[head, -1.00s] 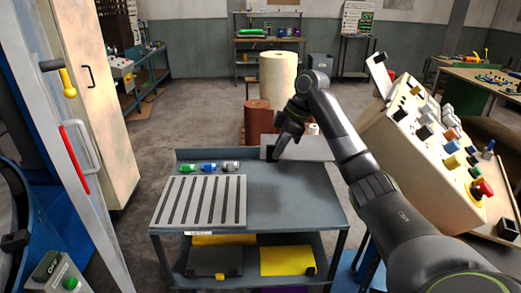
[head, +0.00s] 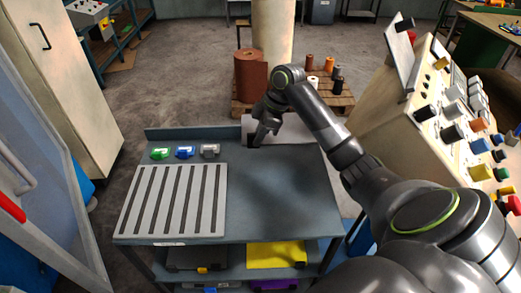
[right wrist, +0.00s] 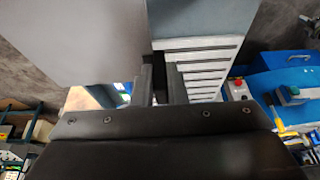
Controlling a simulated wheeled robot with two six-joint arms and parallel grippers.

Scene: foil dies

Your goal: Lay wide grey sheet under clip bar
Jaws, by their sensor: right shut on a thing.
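My right gripper (head: 256,140) is shut on the wide grey sheet (head: 294,130) at the back edge of the cart. The sheet is partly hidden behind my arm in the head view. In the right wrist view the sheet (right wrist: 85,40) fills the upper left, held at its edge between the fingers (right wrist: 163,82). I cannot tell whether it touches the cart top. No clip bar can be made out for certain. My left gripper is not in view.
The blue-grey cart top (head: 285,195) is bare on its right half. A slotted grey plate (head: 140,200) lies on the left. A control console (head: 420,120) is close on the right.

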